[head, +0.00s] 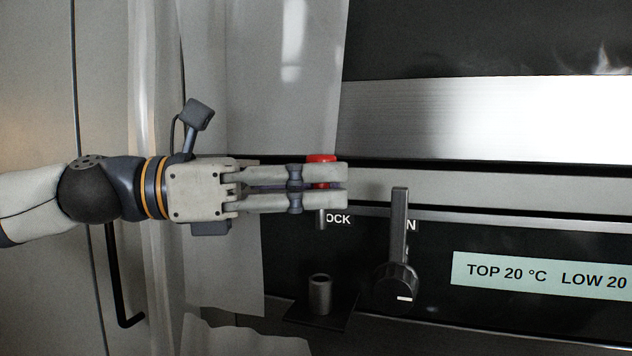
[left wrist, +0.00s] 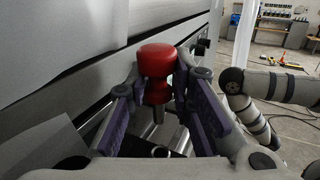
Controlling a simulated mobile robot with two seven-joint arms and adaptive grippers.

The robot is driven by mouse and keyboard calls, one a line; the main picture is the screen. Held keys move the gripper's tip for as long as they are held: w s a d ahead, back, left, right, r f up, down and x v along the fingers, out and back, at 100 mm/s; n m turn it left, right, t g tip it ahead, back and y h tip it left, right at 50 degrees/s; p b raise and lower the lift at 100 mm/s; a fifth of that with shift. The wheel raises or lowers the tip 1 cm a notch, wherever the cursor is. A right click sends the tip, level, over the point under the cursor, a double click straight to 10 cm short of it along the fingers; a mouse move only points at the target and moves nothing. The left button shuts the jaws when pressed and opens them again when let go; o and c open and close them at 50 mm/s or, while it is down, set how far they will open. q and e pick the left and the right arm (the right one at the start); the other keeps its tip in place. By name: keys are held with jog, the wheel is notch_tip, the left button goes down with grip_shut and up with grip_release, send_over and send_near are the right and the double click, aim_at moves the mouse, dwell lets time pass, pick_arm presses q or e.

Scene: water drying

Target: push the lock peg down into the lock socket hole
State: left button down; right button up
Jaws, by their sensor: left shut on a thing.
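The lock peg (head: 321,158) has a red knob on top and a thin grey shaft whose tip shows below the fingers. My left gripper (head: 345,186) comes in level from the left and is shut on the peg just under the knob. In the left wrist view the red knob (left wrist: 157,60) stands up between the purple-padded fingers. The lock socket (head: 320,294), a short dark cylinder on a small plate, sits below the peg with a clear gap between them. In the left wrist view the socket's rim (left wrist: 161,152) shows dark below the fingers. My right gripper is out of view.
A dark lever knob (head: 398,250) stands on the panel just right of the socket. A pale green display (head: 545,276) reads TOP 20 °C. A black handle (head: 124,290) hangs at the lower left.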

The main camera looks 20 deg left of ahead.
pick_arm(q)
jog(key=shift+f, duration=2.25)
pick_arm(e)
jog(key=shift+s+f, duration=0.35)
pick_arm(q)
jog(key=shift+f+b, duration=0.75)
jog(key=shift+f, duration=1.45)
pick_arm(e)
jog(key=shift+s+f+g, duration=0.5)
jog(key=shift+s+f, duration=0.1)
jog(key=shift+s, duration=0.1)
pick_arm(q)
jog(key=c, duration=1.3)
grip_release()
jog(key=shift+c, duration=0.2)
jog(key=v, duration=1.2)
